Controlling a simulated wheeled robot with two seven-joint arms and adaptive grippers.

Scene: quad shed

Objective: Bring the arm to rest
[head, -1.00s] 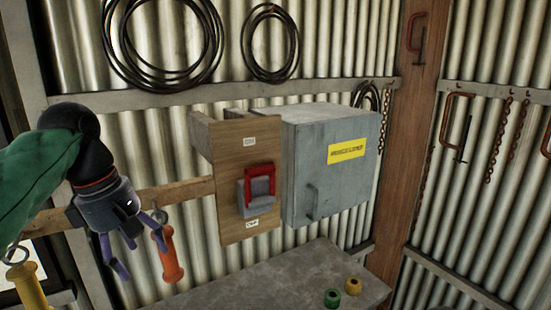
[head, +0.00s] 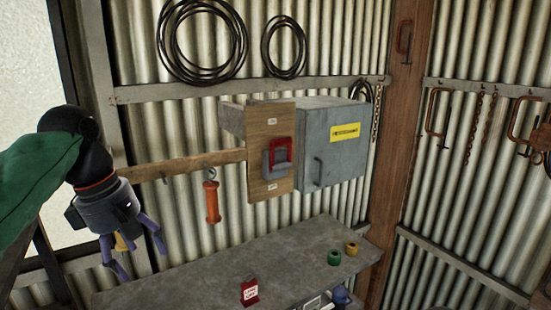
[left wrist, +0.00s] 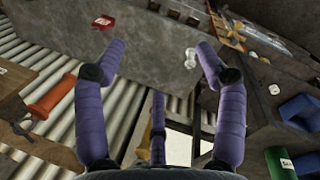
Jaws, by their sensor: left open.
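My left gripper (head: 133,252) is at the left of the head view, its purple fingers spread and pointing down. It is open and empty, in the air in front of the corrugated wall. The left wrist view shows the same spread fingers (left wrist: 155,75) with nothing between them. My left arm, in a green sleeve (head: 38,185), comes in from the left edge. My right gripper is not in either view.
An orange handle (head: 212,202) hangs from a rail (head: 185,167). A grey bench (head: 225,270) below holds a red tag (head: 249,291), a green ring (head: 334,258) and a yellow ring (head: 351,249).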

